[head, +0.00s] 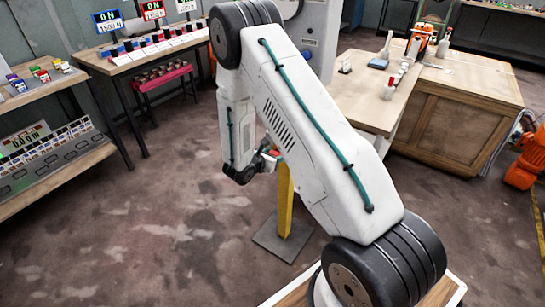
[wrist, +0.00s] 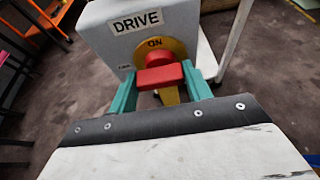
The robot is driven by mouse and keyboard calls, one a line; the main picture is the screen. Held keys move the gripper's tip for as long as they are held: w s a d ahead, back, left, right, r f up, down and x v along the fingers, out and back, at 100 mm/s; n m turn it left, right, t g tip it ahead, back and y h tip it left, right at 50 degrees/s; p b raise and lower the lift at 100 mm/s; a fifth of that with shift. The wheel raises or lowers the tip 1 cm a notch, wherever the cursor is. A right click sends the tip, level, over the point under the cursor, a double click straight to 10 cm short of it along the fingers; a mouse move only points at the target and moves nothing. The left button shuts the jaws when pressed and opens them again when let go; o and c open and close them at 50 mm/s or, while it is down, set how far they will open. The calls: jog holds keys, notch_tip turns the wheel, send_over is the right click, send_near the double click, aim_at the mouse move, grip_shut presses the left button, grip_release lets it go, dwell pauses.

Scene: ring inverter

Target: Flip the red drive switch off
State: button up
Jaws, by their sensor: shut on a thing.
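The red drive switch (wrist: 160,76) is in the wrist view, on a yellow disc (wrist: 178,48) marked "ON" at its top. The disc sits on a light grey box (wrist: 112,50) labelled "DRIVE". A small label left of the disc is too small to read. My gripper (wrist: 161,88) has its teal fingers on both sides of the red handle and is shut on it. In the head view my gripper (head: 262,163) is low in the middle, beside a yellow post (head: 286,200).
The yellow post stands on a dark floor plate (head: 282,240). A bench with displays (head: 150,50) is at the back left, and a shelf unit (head: 50,140) at the left. A wooden workbench (head: 450,110) is at the right. The floor between is mostly clear.

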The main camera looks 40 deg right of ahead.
jog(key=shift+s+f, duration=0.2)
jog(key=shift+s, duration=0.05)
jog(key=o, duration=1)
jog(key=shift+r, duration=0.1)
jog(key=shift+w, duration=0.1)
jog(key=v, duration=0.7)
jog(key=shift+a+r, duration=0.2)
jog(key=shift+a, duration=0.15)
